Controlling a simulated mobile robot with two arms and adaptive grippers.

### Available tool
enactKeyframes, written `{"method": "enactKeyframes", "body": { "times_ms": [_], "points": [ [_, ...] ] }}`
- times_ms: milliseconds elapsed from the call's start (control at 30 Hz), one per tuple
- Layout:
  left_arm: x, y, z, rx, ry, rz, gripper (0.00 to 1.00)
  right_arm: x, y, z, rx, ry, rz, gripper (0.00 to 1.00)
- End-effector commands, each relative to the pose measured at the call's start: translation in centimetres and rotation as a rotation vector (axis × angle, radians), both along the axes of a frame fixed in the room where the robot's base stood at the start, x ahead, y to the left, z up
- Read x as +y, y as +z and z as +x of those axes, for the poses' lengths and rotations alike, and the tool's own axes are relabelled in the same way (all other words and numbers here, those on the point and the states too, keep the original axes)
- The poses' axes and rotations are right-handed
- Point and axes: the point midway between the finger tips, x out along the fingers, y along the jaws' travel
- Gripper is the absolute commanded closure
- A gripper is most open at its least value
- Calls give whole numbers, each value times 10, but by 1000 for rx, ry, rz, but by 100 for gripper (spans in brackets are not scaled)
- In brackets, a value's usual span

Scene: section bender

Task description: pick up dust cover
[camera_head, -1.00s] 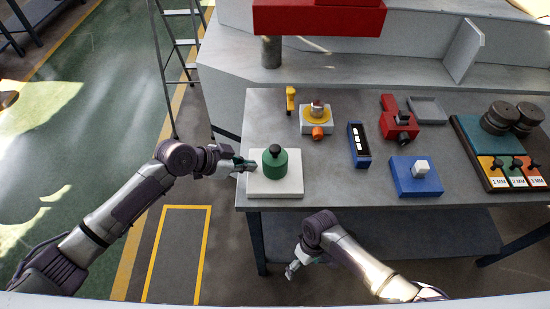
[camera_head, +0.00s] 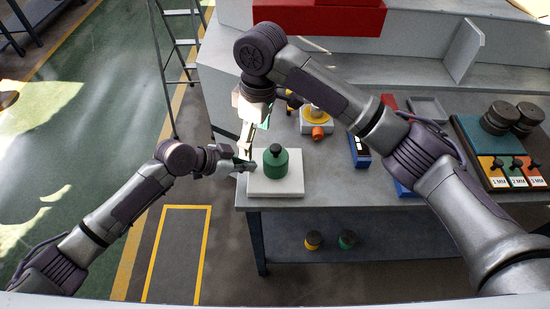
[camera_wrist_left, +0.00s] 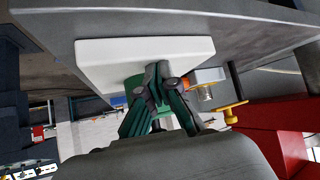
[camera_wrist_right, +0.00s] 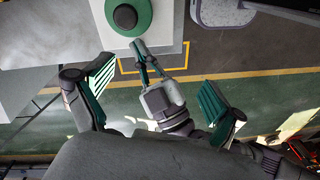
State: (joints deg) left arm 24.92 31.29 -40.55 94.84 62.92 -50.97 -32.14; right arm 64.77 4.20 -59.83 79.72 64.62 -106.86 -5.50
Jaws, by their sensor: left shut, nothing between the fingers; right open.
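The dust cover appears to be the green rounded piece with a black knob (camera_head: 276,164). It stands upright on a white plate (camera_head: 290,188) at the table's front left corner. In the right wrist view the green cover (camera_wrist_right: 144,24) is at the top, cut off by the edge. My left gripper (camera_head: 243,165) is shut and empty at the cover's left side; I cannot tell whether it touches. In the left wrist view its fingers (camera_wrist_left: 160,85) are together before the white plate (camera_wrist_left: 110,58). My right gripper (camera_head: 247,142) is open and empty, above and beside the left gripper.
Behind the cover is a grey block with a yellow ring and orange knob (camera_head: 317,127). A dark blue box (camera_head: 360,150) and a tray with black rolls (camera_head: 475,140) are to the right. Two small knobs (camera_head: 313,239) lie on the lower shelf. A ladder (camera_head: 178,60) stands left.

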Motion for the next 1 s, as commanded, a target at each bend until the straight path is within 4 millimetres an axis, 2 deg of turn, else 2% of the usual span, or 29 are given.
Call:
{"method": "enactKeyframes", "body": {
  "times_ms": [33,100,233,500,767,1000],
  "points": [
    [0,-2,-1,4,-1,3,100,-15,-2,12,-23,-19,-33,5],
    [0,-2,-1,4,-1,3,100,-30,-4,22,-48,-37,-70,5],
    [0,-2,-1,4,-2,2,100,-43,-14,31,-65,-51,-102,5],
    [0,-3,-2,5,-1,3,100,-44,-60,31,-66,-52,-103,5],
    [0,-3,-2,6,-2,2,100,-43,-81,31,-66,-51,-102,5],
    [0,-3,-2,7,-2,3,100,-43,-116,32,-66,-53,-102,5]
  ]
}}
